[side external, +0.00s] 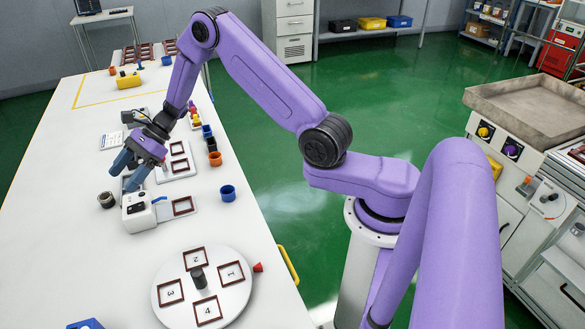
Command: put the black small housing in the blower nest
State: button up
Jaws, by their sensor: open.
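My gripper (127,175) points down with blue fingers apart, over the table just behind a white boxy device (138,217). This device has a dark panel, a blue curved part and a plate with an empty brown square frame (183,206) on its right. It may be the blower with its nest, but I read no label. I cannot make out the black small housing for sure. Something dark shows close to the fingertips, partly hidden by them, and I cannot tell what it is. A dark grey round cup (106,200) stands left of the device, apart from the fingers.
A round turntable (233,299) with numbered frames and a dark centre post stands in front. A blue cup (228,193) and an orange cup (215,159) stand near the right edge. A white plate with two frames (163,176) lies behind. The table's left side is mostly clear.

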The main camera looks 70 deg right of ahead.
jog(key=s+a+r+n+g+h, duration=0.25)
jog(key=s+n, duration=0.25)
jog(key=s, duration=0.3)
jog(key=s+a+r+n+g+h, duration=0.1)
jog(key=s+a+r+n+g, duration=0.15)
jog(key=s+n, duration=0.4)
jog(key=s+a+r+n+g+h, duration=0.1)
jog(key=s+a+r+n+g, duration=0.2)
jog(key=s, duration=0.5)
jog(key=s+d+r+n+t+h, duration=0.1)
jog(key=s+d+n+t+h, duration=0.1)
jog(key=s+d+n, duration=0.4)
jog(key=s+d+r+n+t+h, duration=0.1)
jog(key=s+d+n+h, duration=0.3)
jog(key=s+n, duration=0.8)
jog(key=s+d+t, duration=0.1)
jog(key=s+d, duration=0.1)
jog(key=shift+d+r, duration=0.2)
jog(key=shift+d, duration=0.2)
jog(key=shift+s+d+n, duration=0.15)
jog(key=shift+n, duration=0.1)
jog(key=shift+c, duration=1.4)
